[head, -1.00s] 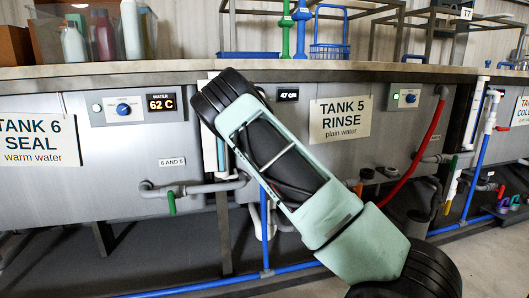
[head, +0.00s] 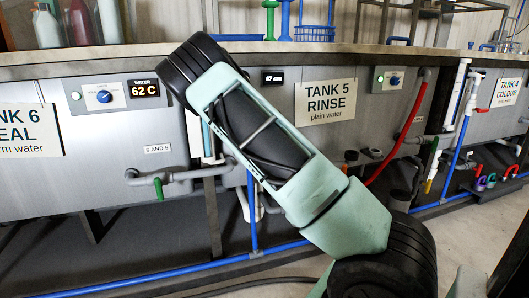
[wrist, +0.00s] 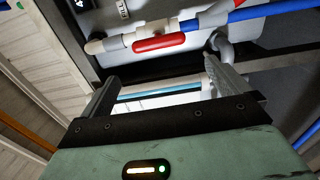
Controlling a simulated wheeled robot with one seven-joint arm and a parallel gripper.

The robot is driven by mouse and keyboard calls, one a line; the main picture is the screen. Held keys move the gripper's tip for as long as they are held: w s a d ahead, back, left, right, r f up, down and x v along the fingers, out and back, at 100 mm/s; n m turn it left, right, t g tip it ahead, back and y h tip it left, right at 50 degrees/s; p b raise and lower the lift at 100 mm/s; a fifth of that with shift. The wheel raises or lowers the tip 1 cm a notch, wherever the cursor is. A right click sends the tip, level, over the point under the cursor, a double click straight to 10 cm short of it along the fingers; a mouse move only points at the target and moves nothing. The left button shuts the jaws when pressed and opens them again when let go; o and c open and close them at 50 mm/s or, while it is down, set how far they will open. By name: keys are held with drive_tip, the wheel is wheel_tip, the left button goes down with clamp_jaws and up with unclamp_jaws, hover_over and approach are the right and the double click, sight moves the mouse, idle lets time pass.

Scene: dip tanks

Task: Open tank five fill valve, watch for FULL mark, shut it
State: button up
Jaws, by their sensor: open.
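Tank 5 (head: 400,103), the grey rinse tank, is in the middle of the head view under its sign (head: 326,102). A small dark display (head: 272,79) on it reads 47 cm. In the wrist view my gripper (wrist: 160,73) is open and empty. A red valve handle (wrist: 160,43) lies along a white and blue pipe (wrist: 222,16) just beyond the fingertips, apart from them. The pictures do not show for certain that it is tank five's fill valve. No FULL mark is visible. My arm hides the gripper and part of tank 5 in the head view.
Tank 6 (head: 85,155) is at left, its panel reading 62 C. A grey pipe with a green handle (head: 158,188) runs toward tank 5. A blue floor pipe (head: 190,270) runs low across the front. Tank 4's pipes (head: 466,115) stand at right.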

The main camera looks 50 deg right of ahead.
drive_tip(key=v, duration=0.6)
drive_tip(key=shift+w, duration=0.1)
idle(0.4)
